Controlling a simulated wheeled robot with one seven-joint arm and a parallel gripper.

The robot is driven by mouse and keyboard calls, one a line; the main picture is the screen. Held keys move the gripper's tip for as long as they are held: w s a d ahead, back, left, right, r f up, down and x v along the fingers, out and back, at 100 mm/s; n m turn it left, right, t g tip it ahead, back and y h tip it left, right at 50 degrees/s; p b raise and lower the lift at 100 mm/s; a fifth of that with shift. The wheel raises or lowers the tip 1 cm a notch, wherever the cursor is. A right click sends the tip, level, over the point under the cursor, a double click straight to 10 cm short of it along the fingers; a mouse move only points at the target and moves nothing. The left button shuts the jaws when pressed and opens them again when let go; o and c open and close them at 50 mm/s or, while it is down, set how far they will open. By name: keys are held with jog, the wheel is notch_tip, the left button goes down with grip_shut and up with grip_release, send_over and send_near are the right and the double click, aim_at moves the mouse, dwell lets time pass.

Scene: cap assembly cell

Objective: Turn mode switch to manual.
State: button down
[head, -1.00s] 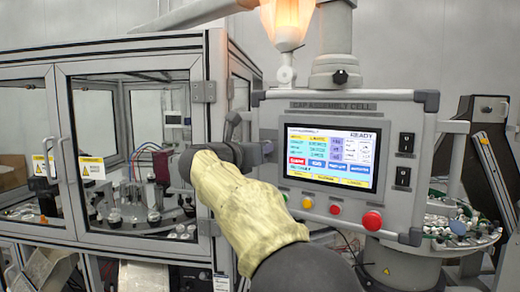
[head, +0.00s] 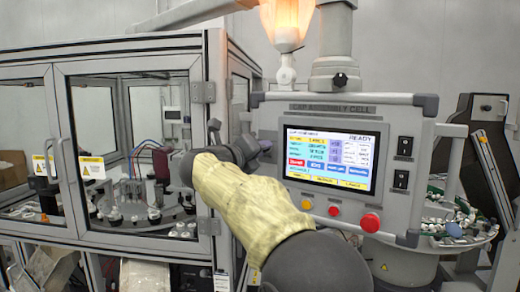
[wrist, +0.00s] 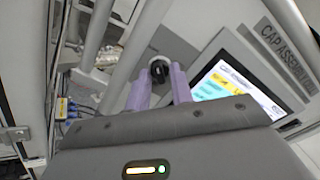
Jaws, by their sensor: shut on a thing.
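In the wrist view, a round black switch knob (wrist: 160,68) on the grey panel shows between the two purple fingers of my gripper (wrist: 159,76). The fingers are shut on it from both sides. Its pointer position is too small to read. In the head view, my gripper (head: 265,145) is at the left part of the control panel (head: 422,125), left of the screen, and my forearm and wrist hide the knob there. The screen (head: 330,158) is lit and reads READY; its smaller text is not legible.
Two black rocker-like switches sit right of the screen, the upper one (head: 405,147) and the lower one (head: 401,180).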

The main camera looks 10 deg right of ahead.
dwell(0.3)
jog(key=c, duration=1.2)
grip_release()
jog(key=shift+c, duration=0.2)
jog(key=shift+a, duration=0.1)
jog(key=b+v, duration=0.5)
jog(key=v, duration=1.2)
jog(key=shift+s, duration=0.2)
jog(key=shift+a, duration=0.1)
